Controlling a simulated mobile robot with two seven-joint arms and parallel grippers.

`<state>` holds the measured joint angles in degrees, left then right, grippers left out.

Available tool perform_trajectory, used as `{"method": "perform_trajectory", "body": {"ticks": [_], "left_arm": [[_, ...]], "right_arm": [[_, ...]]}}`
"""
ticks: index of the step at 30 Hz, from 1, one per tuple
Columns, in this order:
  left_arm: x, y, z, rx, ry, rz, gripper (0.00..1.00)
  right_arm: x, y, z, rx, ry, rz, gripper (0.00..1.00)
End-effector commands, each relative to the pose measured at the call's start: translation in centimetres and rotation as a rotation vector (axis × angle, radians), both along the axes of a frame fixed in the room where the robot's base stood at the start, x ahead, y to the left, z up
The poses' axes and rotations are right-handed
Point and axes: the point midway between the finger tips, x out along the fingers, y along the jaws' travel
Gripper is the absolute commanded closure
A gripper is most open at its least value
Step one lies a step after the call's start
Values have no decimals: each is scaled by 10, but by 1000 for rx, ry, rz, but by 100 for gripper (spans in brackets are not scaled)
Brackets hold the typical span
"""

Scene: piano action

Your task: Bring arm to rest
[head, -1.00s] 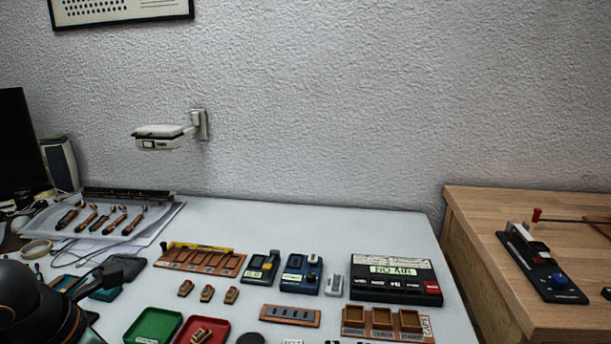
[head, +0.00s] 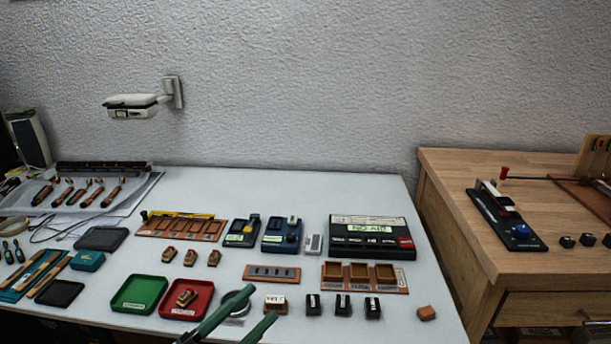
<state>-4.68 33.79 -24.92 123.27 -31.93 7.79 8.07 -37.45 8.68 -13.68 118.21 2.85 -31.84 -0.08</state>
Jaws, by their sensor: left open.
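My left gripper (head: 263,303) comes in at the bottom middle of the head view. Its two green fingers are apart, with nothing between them that I can make out. They reach over the front part of the white table (head: 390,195), beside the red tray (head: 205,305) and over a round dark-rimmed dish (head: 236,306). A small wooden block with a white label (head: 275,304) lies close by the fingertips. I cannot tell how high the fingers are above the table. The rest of my left arm is out of frame, and my right gripper is not in view.
A green tray (head: 139,294) is left of the red one, which holds a wooden piece (head: 186,298). Several dark blocks (head: 343,304) stand to the right. A black box (head: 372,238) is behind. A wooden bench (head: 470,168) stands at right.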

Motion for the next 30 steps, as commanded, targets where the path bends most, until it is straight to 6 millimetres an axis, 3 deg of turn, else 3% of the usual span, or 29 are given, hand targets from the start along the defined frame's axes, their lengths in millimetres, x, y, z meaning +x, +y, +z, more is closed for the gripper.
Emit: {"method": "perform_trajectory", "body": {"ticks": [1, 2, 5, 9, 15, 18, 30], "left_arm": [[6, 13, -32, -85, 160, 94, 44], [8, 21, -51, -126, 250, 150, 44], [0, 44, -123, -239, 558, 316, 44], [-41, 60, -212, -340, 925, 478, 44], [-130, 58, -303, -436, 1376, 626, 44], [-125, 63, -264, -434, 1353, 631, 44], [-133, 81, -183, -447, 1335, 675, 44]], "right_arm": [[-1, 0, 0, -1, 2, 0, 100], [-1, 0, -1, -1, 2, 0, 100], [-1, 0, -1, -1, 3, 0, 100], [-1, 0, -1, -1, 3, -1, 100], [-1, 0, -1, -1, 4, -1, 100], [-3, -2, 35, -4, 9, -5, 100], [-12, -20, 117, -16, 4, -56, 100]]}}
